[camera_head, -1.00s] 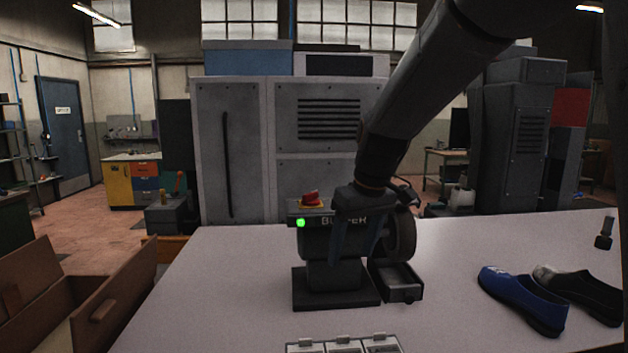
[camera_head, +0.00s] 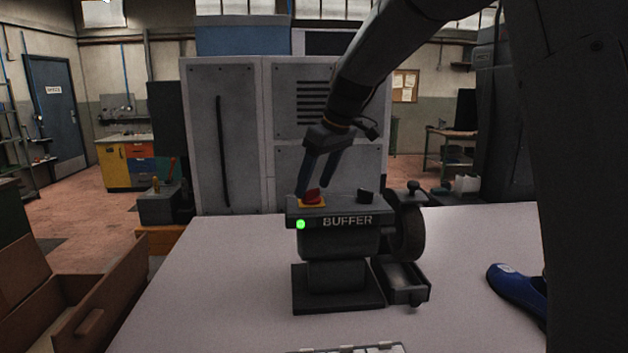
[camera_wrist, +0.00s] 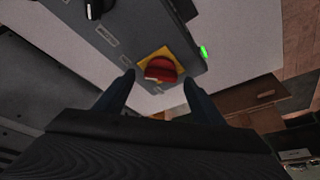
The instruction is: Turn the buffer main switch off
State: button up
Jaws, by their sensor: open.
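The buffer (camera_head: 338,245) stands on the table, with a lit green lamp (camera_head: 301,225) on its front. Its main switch, a red rotary knob (camera_head: 312,197) on a yellow plate, sits at the top left of the housing. The red knob (camera_wrist: 160,69) and yellow plate also show in the wrist view, just beyond the fingertips. My gripper (camera_head: 312,192) is open, its fingers pointing down at the knob. In the wrist view, my gripper's fingertips (camera_wrist: 158,78) are on either side of the knob, apart from it. Whether they reach down to the knob's height is unclear.
A black knob (camera_head: 365,196) is on the buffer's top, right of the switch. The buffing wheel (camera_head: 408,232) and a small open drawer (camera_head: 403,281) are at its right. An open wooden box (camera_head: 75,310) stands at the left.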

jog(key=shift+w+a+f, duration=0.1)
jog(key=shift+a+f, duration=0.1)
jog(key=shift+f, duration=0.3)
jog(key=shift+c, duration=0.3)
jog(key=c, duration=1)
jog(key=shift+n, duration=0.3)
jog(key=n+b, duration=0.1)
jog(key=n+g+y+b, duration=0.1)
jog(key=n, duration=0.1)
jog(key=shift+w+d+f+n, duration=0.1)
jog(key=shift+w+n, duration=0.1)
jog(key=shift+n, duration=0.1)
jog(key=shift+w+n+g+b, duration=0.1)
jog(key=shift+n+g+b, duration=0.8)
jog(key=shift+n, duration=1.4)
